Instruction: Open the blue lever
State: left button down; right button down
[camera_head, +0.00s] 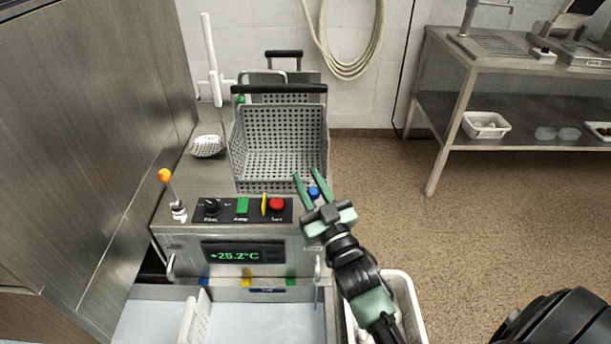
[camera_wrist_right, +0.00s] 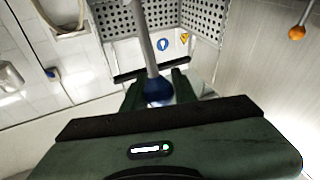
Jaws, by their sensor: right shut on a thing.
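The blue lever (camera_head: 314,193) is at the front right corner of the steel machine (camera_head: 175,238), by the control panel. In the head view only its blue knob shows clearly, close to my right gripper's fingers. My right gripper (camera_head: 306,174) reaches over this corner from the lower right. In the right wrist view the blue knob (camera_wrist_right: 158,90) sits between the fingers of my right gripper (camera_wrist_right: 158,82), which is shut on it. The lever's grey shaft (camera_wrist_right: 148,40) runs up from the knob in that view. My left gripper is not in view.
A perforated basket (camera_head: 280,135) with a black handle stands on the machine behind the lever. The panel holds a black dial (camera_head: 212,207), green button (camera_head: 242,206) and red button (camera_head: 277,204). An orange-knobbed lever (camera_head: 165,176) stands at left. A white basket (camera_head: 415,318) is below right.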

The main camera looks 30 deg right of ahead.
jog(key=shift+s+a+f+n+t+b, duration=0.25)
jog(key=shift+s+a+t, duration=0.15)
jog(key=shift+s, duration=0.2)
jog(key=shift+s+a+f+n+t+b, duration=0.15)
jog(key=shift+s+a+f+t+b, duration=0.15)
jog(key=shift+s, duration=0.3)
jog(key=shift+s+a+f, duration=0.3)
jog(key=shift+s+f, duration=0.05)
jog(key=shift+s, duration=0.2)
jog(key=shift+s+a+f, duration=0.25)
jog(key=shift+s+f, duration=0.1)
jog(key=shift+s, duration=0.2)
jog(key=c, duration=1.7)
grip_release()
jog(key=shift+a, duration=0.15)
jog(key=o, duration=0.6)
jog(key=v, duration=0.7)
jog(key=shift+s+f, duration=0.1)
jog(key=shift+s, duration=0.3)
